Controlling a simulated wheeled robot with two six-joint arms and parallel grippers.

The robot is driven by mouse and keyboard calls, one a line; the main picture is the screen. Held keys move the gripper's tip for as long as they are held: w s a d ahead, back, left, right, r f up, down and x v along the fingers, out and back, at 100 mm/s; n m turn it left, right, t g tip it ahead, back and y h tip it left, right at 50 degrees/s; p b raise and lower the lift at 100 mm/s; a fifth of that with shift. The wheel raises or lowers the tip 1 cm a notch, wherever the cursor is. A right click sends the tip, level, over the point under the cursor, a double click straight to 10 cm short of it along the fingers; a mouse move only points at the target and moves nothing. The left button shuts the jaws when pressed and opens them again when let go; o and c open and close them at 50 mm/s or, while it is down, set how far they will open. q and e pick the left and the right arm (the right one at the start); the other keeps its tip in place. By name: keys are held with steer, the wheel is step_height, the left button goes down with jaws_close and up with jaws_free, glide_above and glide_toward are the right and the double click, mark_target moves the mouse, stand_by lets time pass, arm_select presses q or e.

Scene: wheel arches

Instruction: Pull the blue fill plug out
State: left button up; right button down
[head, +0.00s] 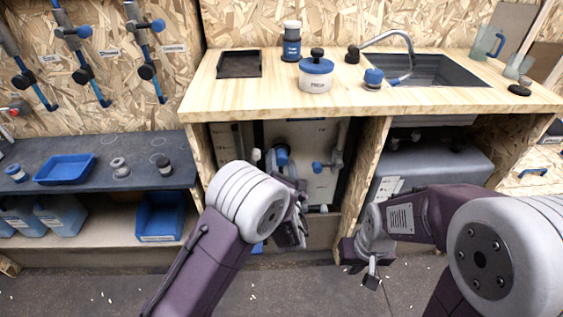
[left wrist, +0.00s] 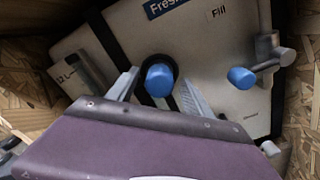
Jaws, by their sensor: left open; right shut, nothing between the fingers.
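The blue fill plug (left wrist: 160,80) sits in a dark round collar on the pale water tank (left wrist: 220,42), below the "Fill" label. In the head view the plug (head: 282,155) shows just above my left wrist. My left gripper (left wrist: 160,91) is open, one finger on each side of the plug in the left wrist view. I cannot tell whether the fingers touch it or how deep they reach. My right gripper (head: 371,276) is shut and empty, low in front of the cabinet.
A second blue knob (left wrist: 241,78) on a grey fitting sticks out right of the plug. Wooden cabinet walls (head: 374,152) frame the opening closely. The worktop above holds a white jar (head: 315,79) and a sink (head: 425,70). A blue tray (head: 65,169) lies on the left shelf.

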mark_target(282, 162)
arm_select(q)
steer(key=shift+w+a, duration=0.1)
steer(key=shift+w, duration=0.95)
jaws_close()
steer(key=shift+s+d, duration=0.15)
steer(key=shift+s, duration=1.05)
steer(key=shift+s+d, duration=0.1)
steer(key=shift+s, duration=1.1)
steer(key=shift+f, duration=0.15)
steer(key=shift+c, duration=1.8)
jaws_free()
steer(key=o, duration=0.4)
steer(key=shift+s, duration=0.1)
steer(key=shift+c, duration=0.2)
